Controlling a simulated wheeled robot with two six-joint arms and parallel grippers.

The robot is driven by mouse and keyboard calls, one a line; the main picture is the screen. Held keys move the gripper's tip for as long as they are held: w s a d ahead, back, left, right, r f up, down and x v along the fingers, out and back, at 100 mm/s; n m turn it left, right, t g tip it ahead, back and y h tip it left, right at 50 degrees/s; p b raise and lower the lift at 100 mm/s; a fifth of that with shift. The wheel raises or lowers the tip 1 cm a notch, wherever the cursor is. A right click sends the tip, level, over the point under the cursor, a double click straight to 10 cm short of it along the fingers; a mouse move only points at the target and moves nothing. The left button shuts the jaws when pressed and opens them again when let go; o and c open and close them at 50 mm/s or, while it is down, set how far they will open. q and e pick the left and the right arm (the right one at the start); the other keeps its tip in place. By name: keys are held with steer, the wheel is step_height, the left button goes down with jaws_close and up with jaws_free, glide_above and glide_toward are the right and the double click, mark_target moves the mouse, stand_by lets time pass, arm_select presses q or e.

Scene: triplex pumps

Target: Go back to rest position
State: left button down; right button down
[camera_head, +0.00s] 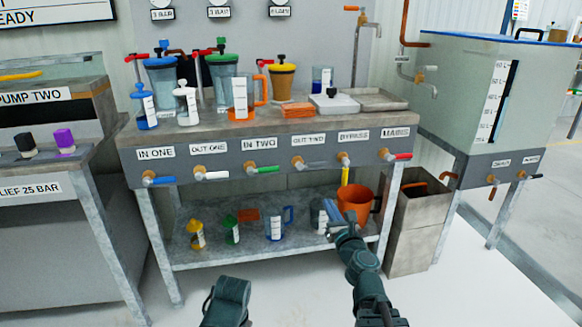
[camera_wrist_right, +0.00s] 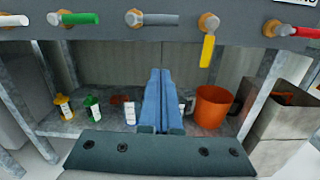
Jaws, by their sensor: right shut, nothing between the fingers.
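My right gripper (camera_head: 335,212) reaches in from the bottom right toward the lower shelf, in front of the bench. In the right wrist view its two blue fingers (camera_wrist_right: 161,98) lie together, shut and empty. They hide part of a small white-labelled container on the shelf behind them. An orange mug (camera_head: 355,203) stands just right of the fingers, apart from them in the right wrist view (camera_wrist_right: 211,109). My left arm shows only as a dark link (camera_head: 228,301) at the bottom of the head view; its fingers are not in view.
The bench (camera_head: 129,139) carries jugs, bottles and a tray (camera_head: 382,99); coloured valve handles stick out along its front. Small bottles and a blue mug (camera_head: 275,225) stand on the lower shelf (camera_head: 190,262). A grey bin (camera_head: 412,237) and a tank (camera_head: 455,80) stand right. The front floor is clear.

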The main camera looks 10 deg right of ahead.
steer(key=s+a+f+n+g+y, duration=0.25)
steer(key=a+f+n+g, duration=0.2)
steer(key=a+n, duration=0.4)
steer(key=s+a+f+n+g+y, duration=0.25)
steer(key=a+f+n+y, duration=0.2)
steer(key=n, duration=0.75)
steer(key=s+f+n+g+h, duration=0.3)
steer(key=s+f+n+g, duration=0.35)
steer(key=f+n, duration=0.35)
steer(key=s+d+f+n+g+h, duration=0.4)
steer(key=s+d+n+h, duration=0.1)
steer(key=s+d+n, duration=0.15)
steer(key=s+a+r+n+g+h+p, duration=0.1)
steer(key=s+a+r+n+p, duration=0.35)
steer(key=a+r+p, duration=0.8)
step_height(320, 180, up, 38)
steer(key=s+d+m+p, duration=0.1)
steer(key=p, duration=3.6)
steer(key=shift+s+d+f, duration=0.25)
steer(key=shift+s+d, duration=0.05)
steer(key=shift+w+m, duration=0.1)
steer(key=shift+m, duration=0.15)
